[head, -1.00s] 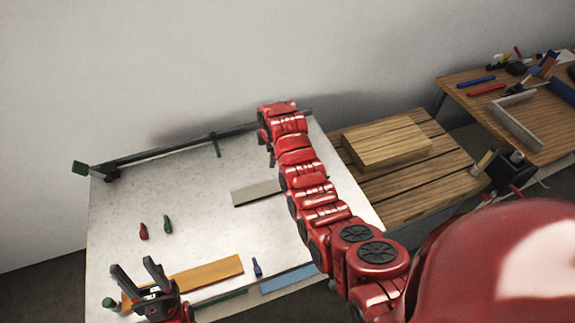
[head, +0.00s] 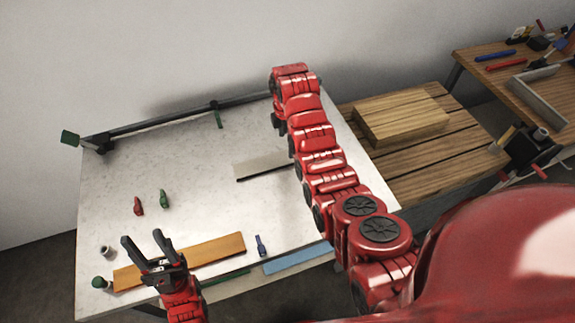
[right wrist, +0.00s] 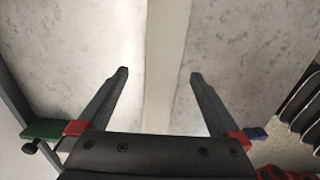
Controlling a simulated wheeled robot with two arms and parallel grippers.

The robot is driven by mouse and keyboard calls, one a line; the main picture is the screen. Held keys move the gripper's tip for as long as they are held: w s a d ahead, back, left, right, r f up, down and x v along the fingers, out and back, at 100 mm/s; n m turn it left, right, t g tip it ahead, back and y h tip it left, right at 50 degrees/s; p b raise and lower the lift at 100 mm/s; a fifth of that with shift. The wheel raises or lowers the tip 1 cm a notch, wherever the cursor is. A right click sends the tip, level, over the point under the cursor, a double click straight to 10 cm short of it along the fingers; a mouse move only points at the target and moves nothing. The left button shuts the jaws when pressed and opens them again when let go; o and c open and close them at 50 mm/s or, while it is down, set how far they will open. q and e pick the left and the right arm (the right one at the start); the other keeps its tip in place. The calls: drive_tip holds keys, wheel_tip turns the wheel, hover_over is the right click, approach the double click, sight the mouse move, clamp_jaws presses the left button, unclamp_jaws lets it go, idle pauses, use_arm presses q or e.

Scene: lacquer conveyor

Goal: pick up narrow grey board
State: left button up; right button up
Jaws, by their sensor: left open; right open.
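The narrow grey board (head: 262,166) lies flat on the white table, its right part hidden behind my right arm in the head view. In the right wrist view a pale strip (right wrist: 166,55), seemingly this board, runs lengthwise between the fingers. My right gripper (right wrist: 160,74) is open and empty, with one finger on each side of the strip; I cannot tell its height above it. The head view does not show its fingers.
A red piece (head: 138,206), a green piece (head: 163,199), a blue piece (head: 260,245) and a light blue board (head: 298,259) lie on the white table (head: 200,165). A dark rail (head: 160,121) runs along its back. A wooden block (head: 402,117) sits on slats at right.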

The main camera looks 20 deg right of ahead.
sight(287, 156)
drive_tip(key=shift+f, duration=0.35)
drive_tip(key=shift+f+p, duration=0.15)
drive_tip(key=shift+p, duration=0.2)
drive_tip(key=f, duration=0.1)
drive_tip(key=f+p, duration=0.2)
drive_tip(key=shift+s+d+f, duration=0.1)
drive_tip(key=shift+s+f, duration=0.05)
drive_tip(key=shift+s, duration=0.15)
drive_tip(key=shift+f+p, duration=0.4)
drive_tip(key=shift+f, duration=0.5)
drive_tip(key=shift+c, duration=0.3)
drive_tip(key=c, duration=1.5)
drive_tip(key=shift+w+r, duration=0.1)
drive_tip(key=shift+r, duration=0.05)
